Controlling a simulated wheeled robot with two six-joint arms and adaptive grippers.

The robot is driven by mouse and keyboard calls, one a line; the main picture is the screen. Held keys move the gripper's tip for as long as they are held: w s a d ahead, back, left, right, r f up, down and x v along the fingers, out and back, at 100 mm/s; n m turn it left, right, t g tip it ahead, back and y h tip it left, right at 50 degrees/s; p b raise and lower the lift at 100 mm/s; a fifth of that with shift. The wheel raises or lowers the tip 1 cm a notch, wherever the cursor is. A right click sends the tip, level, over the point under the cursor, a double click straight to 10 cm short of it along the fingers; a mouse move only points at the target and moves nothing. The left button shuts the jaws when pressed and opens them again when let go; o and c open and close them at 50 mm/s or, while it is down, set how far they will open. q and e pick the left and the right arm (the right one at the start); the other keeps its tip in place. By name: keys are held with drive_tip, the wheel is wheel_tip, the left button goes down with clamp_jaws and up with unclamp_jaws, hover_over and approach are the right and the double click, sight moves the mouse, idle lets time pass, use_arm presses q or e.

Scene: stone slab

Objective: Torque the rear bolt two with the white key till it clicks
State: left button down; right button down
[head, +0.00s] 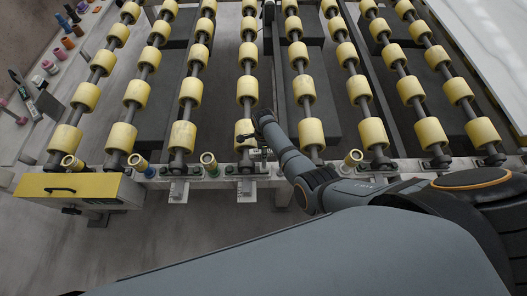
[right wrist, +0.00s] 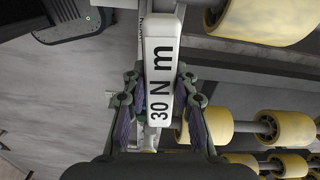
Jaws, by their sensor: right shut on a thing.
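The white key (right wrist: 159,60), marked "30 N m" in black, stands between the fingers of my right gripper (right wrist: 159,98) in the right wrist view. The gripper is shut on its handle. In the head view my right gripper (head: 254,141) is small and dark, close above the front rail by the middle roller column. The key is hard to make out there, and its working end is hidden. Bolts along the rail are too small to tell apart, so I cannot tell which is rear bolt two or whether the key touches it. My left gripper is not in view.
Columns of yellow rollers (head: 183,135) fill the middle and back. The front rail (head: 225,181) carries several yellow-topped fittings (head: 209,160). A yellow box with a handle (head: 70,190) is at the left end. Small coloured items (head: 68,43) line the left ledge. A pale slab (head: 490,40) lies right.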

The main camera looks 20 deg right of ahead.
drive_tip(key=shift+r, duration=1.55)
drive_tip(key=shift+r, duration=2.5)
